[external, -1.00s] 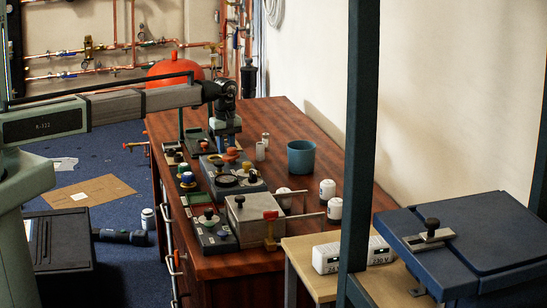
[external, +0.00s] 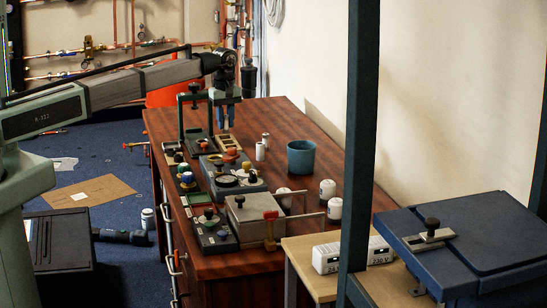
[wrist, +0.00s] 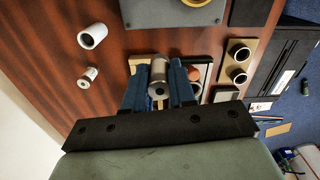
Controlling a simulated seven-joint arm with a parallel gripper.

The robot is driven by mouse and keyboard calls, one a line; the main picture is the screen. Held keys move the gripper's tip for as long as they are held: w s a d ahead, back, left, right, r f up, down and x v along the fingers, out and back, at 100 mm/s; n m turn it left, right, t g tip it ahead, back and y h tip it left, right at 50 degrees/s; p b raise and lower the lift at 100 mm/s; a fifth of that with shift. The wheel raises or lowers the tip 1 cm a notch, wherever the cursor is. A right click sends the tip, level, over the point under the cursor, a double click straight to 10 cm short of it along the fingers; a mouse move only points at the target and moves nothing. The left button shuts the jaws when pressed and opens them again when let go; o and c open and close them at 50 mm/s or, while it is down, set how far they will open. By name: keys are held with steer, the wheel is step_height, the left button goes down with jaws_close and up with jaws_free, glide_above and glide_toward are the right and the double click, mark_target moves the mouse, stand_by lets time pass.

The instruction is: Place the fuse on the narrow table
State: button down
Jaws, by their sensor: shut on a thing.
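My gripper (external: 224,120) is raised above the far part of the dark red-brown bench. In the wrist view its blue fingers (wrist: 158,70) are shut on a small cylinder with a metal end, the fuse (wrist: 159,77). In the external view the fuse is too small and covered to make out. A narrow light-wood table (external: 301,264) stands at the near end of the bench, far from my gripper. A white box (external: 352,253) lies on it.
A teal cup (external: 301,158), white cylinders (external: 260,151) and white-capped jars (external: 327,189) stand on the bench. Control boxes with knobs (external: 238,179) line its left side. A dark post (external: 359,150) and a blue case (external: 462,245) flank the narrow table. Bench space behind the cup is clear.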

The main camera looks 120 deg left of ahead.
steer(key=w+d+r+m, duration=0.1)
steer(key=w+d+m, duration=0.1)
steer(key=w+d, duration=0.7)
steer(key=w+d+r+m, duration=0.1)
steer(key=w+d, duration=0.4)
steer(key=w, duration=0.8)
steer(key=w+d+r+m, duration=0.1)
steer(key=w+d+m, duration=0.1)
steer(key=w+d, duration=0.7)
steer(key=w+d+r+m, duration=0.2)
steer(key=w+d+r, duration=0.2)
steer(key=w+d, duration=1.05)
steer(key=w+d+r+m, duration=0.1)
steer(key=w+d+r, duration=0.2)
steer(key=w+d, duration=1.15)
steer(key=shift+w+a+f+n, duration=0.2)
steer(key=shift+f+n, duration=0.65)
steer(key=shift+f, duration=0.75)
steer(key=shift+w+a+f+n, duration=0.15)
steer(key=shift+f+n, duration=0.75)
steer(key=shift+f, duration=0.75)
steer(key=shift+w+a+f+n, duration=0.1)
steer(key=shift+a+f+n, duration=0.1)
steer(key=shift+f+n, duration=1.05)
steer(key=shift+f+m, duration=0.4)
steer(key=shift+f, duration=0.05)
